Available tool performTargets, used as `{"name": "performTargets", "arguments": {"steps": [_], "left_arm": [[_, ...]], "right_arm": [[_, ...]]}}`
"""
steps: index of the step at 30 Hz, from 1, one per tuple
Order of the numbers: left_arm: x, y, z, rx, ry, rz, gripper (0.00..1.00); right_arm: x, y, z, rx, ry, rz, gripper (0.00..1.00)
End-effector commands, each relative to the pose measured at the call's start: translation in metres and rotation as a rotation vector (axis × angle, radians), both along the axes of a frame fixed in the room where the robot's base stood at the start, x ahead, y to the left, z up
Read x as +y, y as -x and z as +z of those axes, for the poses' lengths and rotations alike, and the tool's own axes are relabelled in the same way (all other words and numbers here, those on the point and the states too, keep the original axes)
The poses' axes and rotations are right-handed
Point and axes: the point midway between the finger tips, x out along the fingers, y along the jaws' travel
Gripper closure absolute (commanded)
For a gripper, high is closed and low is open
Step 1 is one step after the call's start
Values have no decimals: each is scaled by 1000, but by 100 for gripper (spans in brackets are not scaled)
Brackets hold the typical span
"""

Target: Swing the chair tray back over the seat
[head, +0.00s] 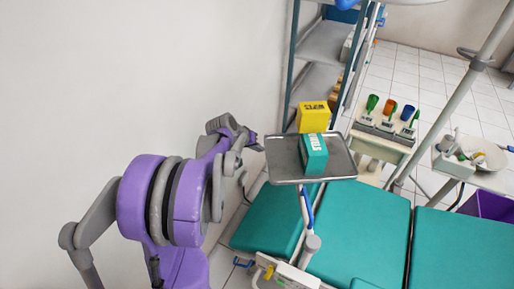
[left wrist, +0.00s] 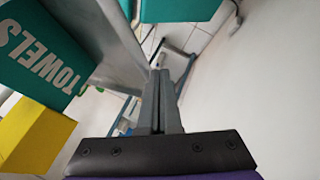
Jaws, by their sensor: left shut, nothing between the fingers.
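The grey metal chair tray (head: 284,166) is held up by a jointed post (head: 307,208) at the near left side of the teal chair (head: 365,235). My right gripper is not in view.
A plain wall (head: 110,70) stands close on the left. Blue-framed shelves (head: 322,45) are behind the tray. A stand with coloured-handled tools (head: 382,125) and a white basin (head: 485,157) are beyond the chair. Tiled floor shows at the back right.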

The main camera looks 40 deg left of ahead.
Motion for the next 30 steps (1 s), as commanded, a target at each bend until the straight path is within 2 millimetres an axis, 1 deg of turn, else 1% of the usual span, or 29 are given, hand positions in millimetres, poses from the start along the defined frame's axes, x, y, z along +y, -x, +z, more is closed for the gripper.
{"name": "performTargets", "arguments": {"steps": [5,10,17,24,30], "left_arm": [[-3,-8,0,0,0,-23,100],[-10,-24,0,0,2,-70,100],[-27,-57,0,-1,1,-174,100],[-51,-92,0,0,0,-294,100],[-74,-119,0,-1,2,-391,100]], "right_arm": [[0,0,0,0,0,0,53],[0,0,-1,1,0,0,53],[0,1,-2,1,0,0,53],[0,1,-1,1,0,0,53],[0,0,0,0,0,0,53]]}}
